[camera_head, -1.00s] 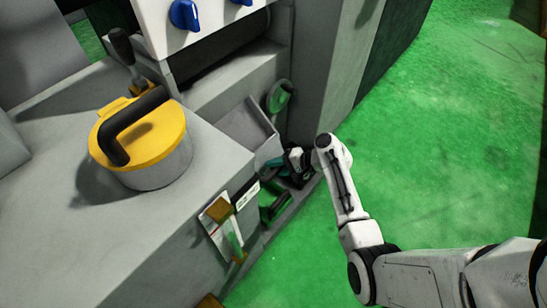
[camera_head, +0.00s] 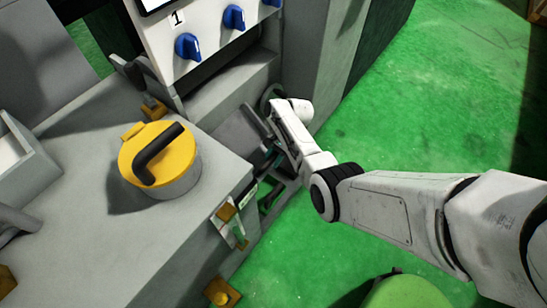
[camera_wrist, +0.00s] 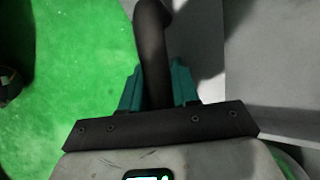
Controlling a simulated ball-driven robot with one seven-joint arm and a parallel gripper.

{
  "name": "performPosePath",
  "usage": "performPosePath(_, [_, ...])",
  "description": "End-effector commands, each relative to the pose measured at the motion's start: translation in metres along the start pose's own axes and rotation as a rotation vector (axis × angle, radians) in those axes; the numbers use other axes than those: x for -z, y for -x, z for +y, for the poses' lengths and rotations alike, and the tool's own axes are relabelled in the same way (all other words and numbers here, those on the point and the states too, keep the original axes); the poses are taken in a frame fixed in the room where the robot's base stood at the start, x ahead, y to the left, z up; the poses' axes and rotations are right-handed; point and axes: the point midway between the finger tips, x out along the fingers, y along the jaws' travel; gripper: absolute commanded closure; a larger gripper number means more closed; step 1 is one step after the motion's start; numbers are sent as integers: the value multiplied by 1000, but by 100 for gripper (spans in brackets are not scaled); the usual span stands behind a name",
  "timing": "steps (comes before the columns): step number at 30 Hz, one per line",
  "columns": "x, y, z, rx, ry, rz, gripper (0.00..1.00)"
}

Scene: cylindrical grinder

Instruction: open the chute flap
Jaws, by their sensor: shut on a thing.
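The grey chute flap (camera_head: 240,137) is at the front of the grey machine, below the panel with blue knobs. A black curved bar, seemingly the flap's handle (camera_wrist: 152,45), runs between my gripper's teal fingers in the wrist view. My gripper (camera_wrist: 157,85) is shut on this bar. In the head view my gripper (camera_head: 268,162) is at the flap's lower right, partly hidden by my arm. How far the flap stands open cannot be told clearly.
A yellow-lidded round pot (camera_head: 160,160) with a black handle stands on the grey machine top. Blue knobs (camera_head: 188,46) are above. A small plate (camera_head: 228,222) and a yellow knob (camera_head: 221,292) are on the machine's front. Green floor (camera_head: 420,110) on the right is clear.

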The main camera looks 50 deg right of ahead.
Motion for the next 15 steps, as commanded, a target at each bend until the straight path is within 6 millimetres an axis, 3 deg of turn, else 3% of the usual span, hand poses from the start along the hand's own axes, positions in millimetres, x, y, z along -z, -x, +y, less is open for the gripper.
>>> performPosePath(9, [-6,17,-11,-201,-82,1,100])
performPosePath(15, [-9,23,-16,-194,-81,0,100])
